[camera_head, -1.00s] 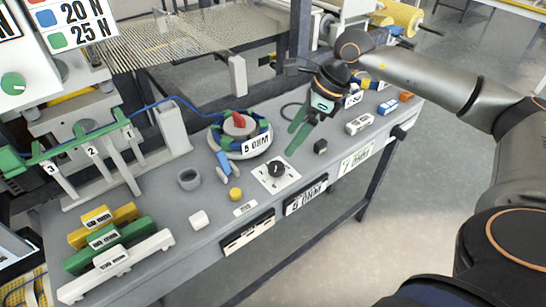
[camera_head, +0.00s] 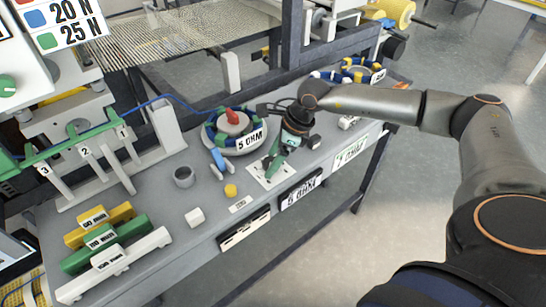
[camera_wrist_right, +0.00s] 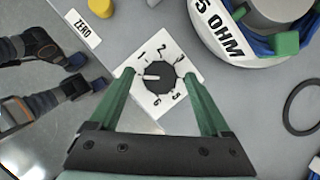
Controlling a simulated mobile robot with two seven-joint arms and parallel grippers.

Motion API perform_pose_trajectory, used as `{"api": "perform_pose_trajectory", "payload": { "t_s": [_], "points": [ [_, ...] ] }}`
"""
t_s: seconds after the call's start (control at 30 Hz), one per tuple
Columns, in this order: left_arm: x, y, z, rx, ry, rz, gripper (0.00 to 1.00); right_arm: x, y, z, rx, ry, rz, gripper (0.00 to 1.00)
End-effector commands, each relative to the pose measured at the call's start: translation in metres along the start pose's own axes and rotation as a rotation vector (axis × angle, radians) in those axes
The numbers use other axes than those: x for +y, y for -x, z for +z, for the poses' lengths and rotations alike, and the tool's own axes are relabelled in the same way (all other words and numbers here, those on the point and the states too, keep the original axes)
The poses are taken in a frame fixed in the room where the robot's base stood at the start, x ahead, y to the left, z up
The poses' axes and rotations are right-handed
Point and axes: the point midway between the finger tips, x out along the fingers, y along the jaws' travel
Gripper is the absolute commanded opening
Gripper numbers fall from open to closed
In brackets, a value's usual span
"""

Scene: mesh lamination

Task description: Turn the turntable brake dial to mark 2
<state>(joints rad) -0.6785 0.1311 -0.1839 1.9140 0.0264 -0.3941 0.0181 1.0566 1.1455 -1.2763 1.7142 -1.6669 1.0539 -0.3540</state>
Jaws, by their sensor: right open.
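The black brake dial (camera_wrist_right: 158,78) sits on a white numbered plate (camera_wrist_right: 152,103) in the right wrist view. Its white pointer line aims left in that view, below mark 1 and away from mark 2. My right gripper (camera_wrist_right: 159,78) is open, with its green fingers on either side of the dial; I cannot tell whether they touch it. In the head view my right gripper (camera_head: 268,166) is over the plate (camera_head: 267,184) and hides the dial. My left gripper is not in view.
Behind the plate stands the round turntable (camera_head: 212,137) with a 5 OHM ring. A yellow knob (camera_head: 231,191), a white block (camera_head: 195,217) and a grey cup (camera_head: 184,176) are to the left. The bench front edge carries label plates (camera_head: 300,189).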

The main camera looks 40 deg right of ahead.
Motion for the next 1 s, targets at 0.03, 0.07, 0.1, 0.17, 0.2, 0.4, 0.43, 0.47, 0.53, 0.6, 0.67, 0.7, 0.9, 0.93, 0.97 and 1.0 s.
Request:
{"api": "perform_pose_trajectory", "payload": {
  "t_s": [0.03, 0.07, 0.1, 0.17, 0.2, 0.4, 0.43, 0.47, 0.53, 0.6, 0.67, 0.7, 0.9, 0.93, 0.97, 1.0],
  "points": [
    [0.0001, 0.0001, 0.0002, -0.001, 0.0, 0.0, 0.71, 0.0, -0.0009, -0.0001, 0.0, 0.0, 0.0, 0.81],
    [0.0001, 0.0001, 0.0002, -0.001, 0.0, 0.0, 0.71, -0.0001, -0.001, -0.0001, 0.0, -0.001, 0.0, 0.81],
    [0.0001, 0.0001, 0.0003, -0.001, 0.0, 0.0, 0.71, -0.0001, -0.001, -0.0001, 0.0, -0.001, 0.0, 0.81],
    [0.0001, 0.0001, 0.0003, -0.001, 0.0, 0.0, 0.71, -0.0001, -0.0009, -0.0001, 0.0, -0.001, 0.0, 0.81],
    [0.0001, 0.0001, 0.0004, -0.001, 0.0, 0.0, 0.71, -0.0001, -0.0008, -0.0001, 0.0, -0.001, 0.0, 0.81],
    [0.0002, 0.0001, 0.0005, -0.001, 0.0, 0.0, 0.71, -0.0002, -0.0005, 0.0, 0.0, -0.001, 0.0, 0.62],
    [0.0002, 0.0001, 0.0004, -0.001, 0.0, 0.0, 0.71, -0.0002, -0.0004, 0.0, 0.0, -0.001, 0.0, 0.59],
    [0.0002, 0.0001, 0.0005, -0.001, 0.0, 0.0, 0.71, -0.0002, -0.0004, 0.0, 0.0, -0.001, 0.0, 0.55],
    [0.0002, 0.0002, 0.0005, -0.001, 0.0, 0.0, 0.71, -0.0002, -0.0003, 0.0, -0.001, -0.001, 0.0, 0.48],
    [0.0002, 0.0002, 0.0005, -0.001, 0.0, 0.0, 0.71, -0.0002, -0.0003, 0.0001, -0.001, -0.001, 0.0, 0.4],
    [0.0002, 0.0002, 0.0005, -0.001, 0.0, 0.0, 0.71, -0.0002, -0.0002, 0.0001, -0.001, -0.001, 0.0, 0.33],
    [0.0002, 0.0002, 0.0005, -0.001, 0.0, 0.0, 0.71, -0.0003, -0.0002, 0.0001, -0.001, -0.001, 0.0, 0.28],
    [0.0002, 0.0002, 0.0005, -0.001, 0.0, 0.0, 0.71, -0.0003, -0.0001, 0.0001, -0.001, -0.001, 0.0, 0.06],
    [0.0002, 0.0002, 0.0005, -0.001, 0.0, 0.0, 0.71, -0.0003, 0.0, 0.0001, -0.001, -0.001, 0.0, 0.03],
    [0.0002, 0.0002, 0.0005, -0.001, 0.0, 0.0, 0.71, -0.0003, 0.0, 0.0001, -0.001, -0.001, 0.0, 0.0],
    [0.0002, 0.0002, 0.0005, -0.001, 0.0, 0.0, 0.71, -0.0003, 0.0, 0.0002, -0.001, -0.001, 0.0, 0.0]
  ]
}}
